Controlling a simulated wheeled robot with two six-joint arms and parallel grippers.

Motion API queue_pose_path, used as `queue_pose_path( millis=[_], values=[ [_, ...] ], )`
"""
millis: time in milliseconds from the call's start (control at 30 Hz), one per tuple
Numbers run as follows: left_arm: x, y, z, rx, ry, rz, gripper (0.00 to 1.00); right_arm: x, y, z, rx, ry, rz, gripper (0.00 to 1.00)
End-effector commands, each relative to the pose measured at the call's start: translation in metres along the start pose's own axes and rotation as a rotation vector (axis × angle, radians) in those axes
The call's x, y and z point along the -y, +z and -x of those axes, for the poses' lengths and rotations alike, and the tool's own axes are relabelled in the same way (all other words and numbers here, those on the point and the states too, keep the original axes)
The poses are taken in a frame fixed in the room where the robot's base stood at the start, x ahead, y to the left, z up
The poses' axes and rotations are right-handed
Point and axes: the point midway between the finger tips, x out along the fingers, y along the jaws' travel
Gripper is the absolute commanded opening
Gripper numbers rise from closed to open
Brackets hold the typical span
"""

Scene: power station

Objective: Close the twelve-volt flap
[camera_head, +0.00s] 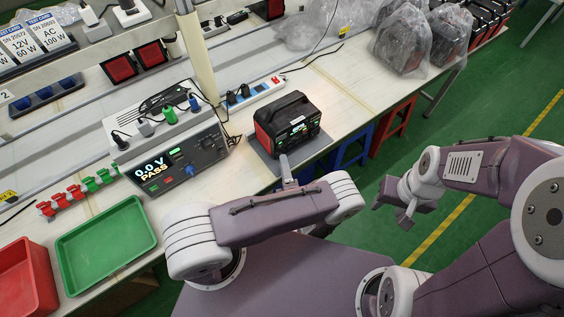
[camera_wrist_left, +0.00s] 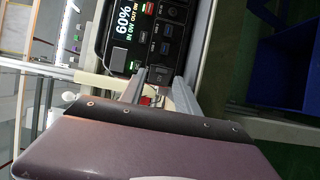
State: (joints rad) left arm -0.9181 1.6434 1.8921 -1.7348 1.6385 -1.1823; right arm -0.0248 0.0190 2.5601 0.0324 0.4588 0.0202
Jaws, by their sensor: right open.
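The power station (camera_head: 287,122), a black box with red ends, stands on a grey mat (camera_head: 262,160) near the bench's front edge. In the left wrist view its front panel (camera_wrist_left: 150,40) shows a lit 60% display, buttons and ports. My left gripper (camera_head: 284,162) is at the lower front of it. In the left wrist view its two fingers (camera_wrist_left: 161,82) are apart, with the panel's lower part between their tips. I cannot clearly pick out the twelve-volt flap or its angle; the fingers partly cover that area. My right gripper (camera_head: 392,204) is open and empty, away from the bench.
A tester (camera_head: 185,155) reading 0.0 V PASS stands left of the power station. A power strip (camera_head: 255,95) lies behind. Green (camera_head: 105,240) and red (camera_head: 25,283) trays are at the left. Bagged units (camera_head: 408,38) stand at the back right. Floor at the right is clear.

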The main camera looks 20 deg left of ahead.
Motion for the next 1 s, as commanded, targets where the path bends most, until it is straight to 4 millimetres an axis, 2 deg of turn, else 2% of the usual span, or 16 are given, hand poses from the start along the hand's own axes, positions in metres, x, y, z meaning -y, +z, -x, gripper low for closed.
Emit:
queue_pose_path(
  millis=[100, 233, 267, 467, 667, 1000],
  values=[
    [0.000, 0.000, 0.000, 0.000, 0.000, 0.000, 0.38, 0.000, 0.000, 0.000, 0.000, 0.000, 0.000, 0.46],
    [0.000, 0.000, 0.000, 0.000, 0.000, 0.000, 0.02, 0.000, 0.000, 0.000, 0.000, 0.000, 0.000, 0.46],
    [0.000, 0.000, 0.000, 0.000, 0.000, 0.000, 0.00, 0.000, 0.000, 0.000, 0.000, 0.000, 0.000, 0.46],
    [0.001, 0.000, 0.000, -0.004, -0.001, 0.001, 0.00, 0.000, 0.000, -0.001, 0.000, 0.000, 0.000, 0.46],
    [0.004, 0.004, -0.001, -0.058, 0.000, 0.003, 0.00, 0.000, 0.001, -0.013, 0.000, 0.000, 0.000, 0.46],
    [0.009, 0.016, -0.008, -0.316, -0.001, 0.009, 0.00, -0.001, 0.006, -0.059, 0.000, 0.000, 0.000, 0.46]
  ],
)
